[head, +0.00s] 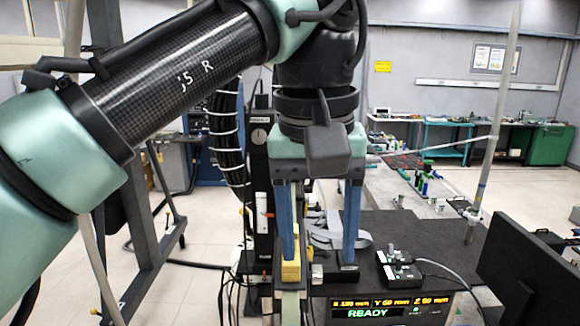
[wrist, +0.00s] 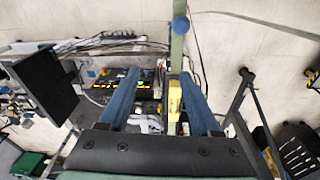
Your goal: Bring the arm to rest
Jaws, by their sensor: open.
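My gripper (head: 320,262) hangs down from my arm in the middle of the head view, its two blue fingers wide apart. The wrist view also shows it open (wrist: 159,74), with nothing clamped between the fingers. A yellow block (head: 291,271) on a pale green upright rail shows by the tip of the left finger in the head view. In the wrist view the yellow block (wrist: 175,101) appears just inside the right finger; I cannot tell whether they touch. My arm is bent, with its upper part crossing the head view's left side.
A dark bench (head: 425,238) bears small control boxes (head: 398,268) and a display (head: 385,308) reading READY. A black panel (head: 525,265) and a pale pole (head: 492,140) stand at right. A dark frame (head: 145,235) stands at left.

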